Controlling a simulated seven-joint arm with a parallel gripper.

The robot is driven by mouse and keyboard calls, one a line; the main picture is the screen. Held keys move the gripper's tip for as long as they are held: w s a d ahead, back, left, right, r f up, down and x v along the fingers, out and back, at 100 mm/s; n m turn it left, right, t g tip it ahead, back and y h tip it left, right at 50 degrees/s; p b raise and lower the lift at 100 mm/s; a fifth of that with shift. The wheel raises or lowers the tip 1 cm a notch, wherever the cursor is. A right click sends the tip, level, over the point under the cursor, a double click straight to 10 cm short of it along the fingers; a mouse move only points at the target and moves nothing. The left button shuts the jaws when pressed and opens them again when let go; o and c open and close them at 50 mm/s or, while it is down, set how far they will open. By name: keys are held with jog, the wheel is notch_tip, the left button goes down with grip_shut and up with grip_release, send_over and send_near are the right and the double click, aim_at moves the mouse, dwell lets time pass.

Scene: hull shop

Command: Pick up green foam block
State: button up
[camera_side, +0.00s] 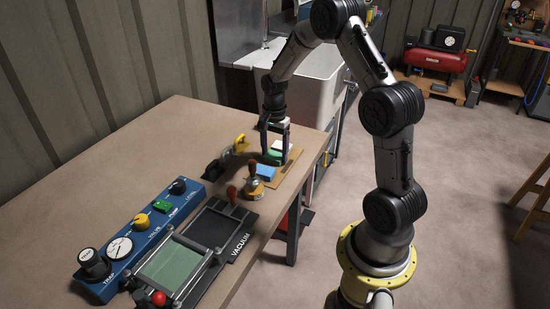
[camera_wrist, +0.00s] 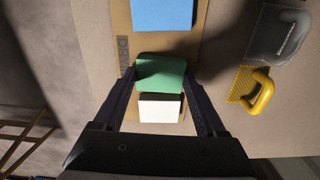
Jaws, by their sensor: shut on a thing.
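The green foam block (camera_wrist: 160,73) lies between the two fingers of my gripper (camera_wrist: 160,77) in the wrist view, with a finger at each side of it. In the side view the green block (camera_side: 271,158) is partly hidden by my gripper (camera_side: 275,158), which reaches down over the board. My gripper is shut on the green block. The block is at or just above the tan board (camera_wrist: 122,20); I cannot tell whether it touches.
A blue block (camera_wrist: 162,14) and a white block (camera_wrist: 160,107) lie on the board either side of the green one. A wooden-handled tool (camera_side: 252,185) stands near the blue block.

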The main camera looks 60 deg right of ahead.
aim_at(275, 155)
jog(key=shift+r, duration=3.5)
jog(key=shift+r, duration=0.1)
